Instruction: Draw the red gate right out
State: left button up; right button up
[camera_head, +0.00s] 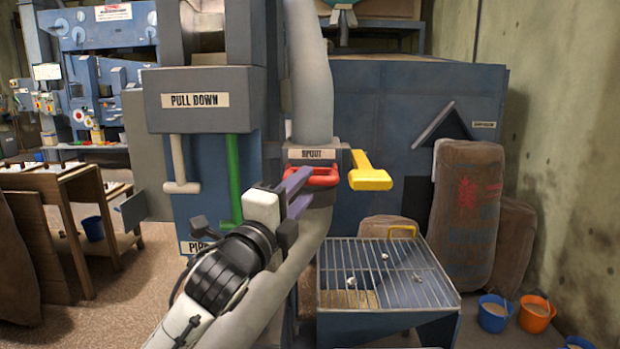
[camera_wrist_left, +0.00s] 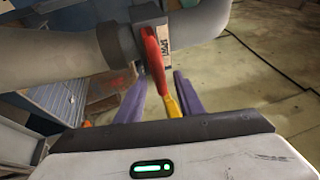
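The red gate (camera_head: 326,177) is a red loop-shaped handle at the front of the grey collar labelled SPOUT, on the pale pipe. In the left wrist view the red gate (camera_wrist_left: 154,62) runs down toward the gap between my fingers. My left gripper (camera_head: 302,184) has purple fingers and reaches the left end of the red handle. In the left wrist view its fingers stand apart, one on each side of the handle's near end; I cannot tell whether either touches it. My right gripper is not in view.
A yellow handle (camera_head: 370,172) sticks out right of the spout. A green lever (camera_head: 233,180) and a white lever (camera_head: 178,165) hang under the PULL DOWN box (camera_head: 200,100). A grated hopper (camera_head: 440,291) stands below right. Sacks (camera_head: 465,215) and buckets (camera_head: 536,315) are farther right.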

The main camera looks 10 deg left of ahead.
aim_at(308, 183)
pick_arm(q)
jog(key=shift+x, duration=1.95)
jog(key=shift+c, duration=0.4)
grip_shut()
